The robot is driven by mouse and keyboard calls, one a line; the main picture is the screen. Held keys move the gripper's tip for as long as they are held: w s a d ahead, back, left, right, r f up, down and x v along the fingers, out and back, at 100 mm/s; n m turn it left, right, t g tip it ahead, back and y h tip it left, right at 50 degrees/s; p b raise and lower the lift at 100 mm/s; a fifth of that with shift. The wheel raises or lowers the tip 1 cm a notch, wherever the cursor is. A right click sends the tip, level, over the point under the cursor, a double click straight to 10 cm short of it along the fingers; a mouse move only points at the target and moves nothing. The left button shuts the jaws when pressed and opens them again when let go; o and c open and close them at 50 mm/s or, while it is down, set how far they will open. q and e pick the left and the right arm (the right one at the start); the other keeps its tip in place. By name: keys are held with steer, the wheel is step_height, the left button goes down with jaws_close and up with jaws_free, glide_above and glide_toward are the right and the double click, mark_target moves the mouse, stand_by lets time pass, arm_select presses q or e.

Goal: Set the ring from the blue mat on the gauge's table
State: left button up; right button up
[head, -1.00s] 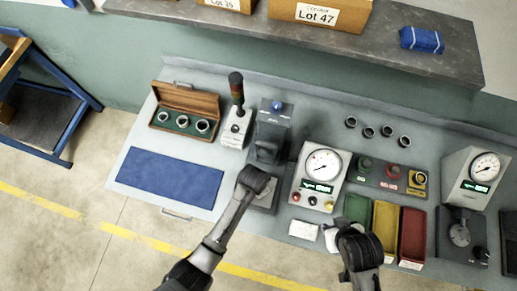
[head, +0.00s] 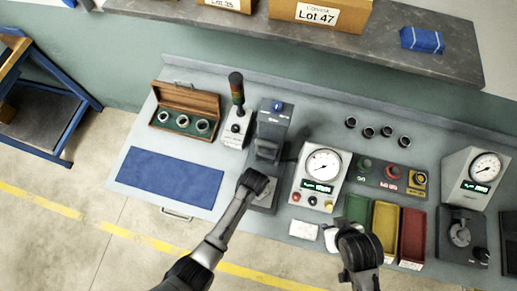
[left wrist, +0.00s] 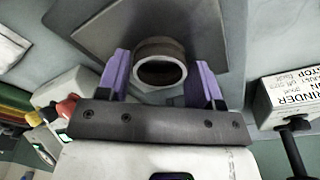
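In the left wrist view a dark metal ring (left wrist: 160,67) stands between the purple fingers of my left gripper (left wrist: 163,75), over a grey plate (left wrist: 100,30). I cannot tell whether the fingers press on it or stand just apart. The blue mat (head: 170,178) is bare. A dial gauge (head: 320,178) stands right of the grinder; another dial unit (head: 474,178) stands far right. My right gripper (head: 358,248) is near the bench front; its fingers are hidden.
An open wooden case (head: 185,108) with several rings stands at the back left beside a signal tower (head: 236,115). Several loose rings (head: 369,132) lie behind the gauge. Green (head: 357,208), yellow (head: 384,224) and red (head: 412,235) trays stand beside my right gripper.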

arm_select(q)
steer(key=o, duration=0.3)
steer(key=shift+o, duration=0.2)
steer(key=shift+r, duration=0.25)
step_height(320, 180, up, 12)
steer(key=a, duration=0.1)
steer(key=shift+s+p, duration=0.35)
steer(key=shift+s, duration=0.05)
steer(key=shift+a+f, duration=0.15)
steer(key=s+a+r+n+t, duration=0.1)
steer(key=s+a+r+n, duration=0.1)
steer(key=s+a, duration=0.3)
steer(key=s+a+r+n+t, duration=0.1)
steer(key=s+a+r+n, duration=0.2)
steer(key=a, duration=0.5)
steer(key=s+a+r+n+y, duration=0.1)
steer(key=s+a+r+n, duration=0.2)
steer(key=s+a, duration=0.3)
steer(key=shift+s+a+n+t, duration=0.4)
steer(key=shift+a, duration=0.3)
